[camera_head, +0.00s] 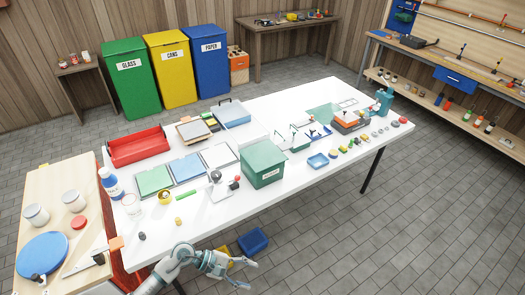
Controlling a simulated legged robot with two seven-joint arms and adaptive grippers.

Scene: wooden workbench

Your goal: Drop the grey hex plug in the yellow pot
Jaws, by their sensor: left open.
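A yellow pot (165,197) stands on the white table towards its left end, beside a white cup. A small dark grey piece (142,236), which looks like the grey hex plug, sits near the table's front left edge; its hex shape is too small to make out. My left gripper (252,276) is at the bottom of the view, in front of the table's front edge, to the right of the grey piece and apart from it. Its fingers are spread with nothing between them. My right gripper is not in view.
A white cup (131,204) and a blue-white bottle (110,183) stand left of the pot. A green stick (186,194) and a small yellow piece (178,221) lie nearby. A green box (263,164) stands further right. The front left tabletop is mostly clear.

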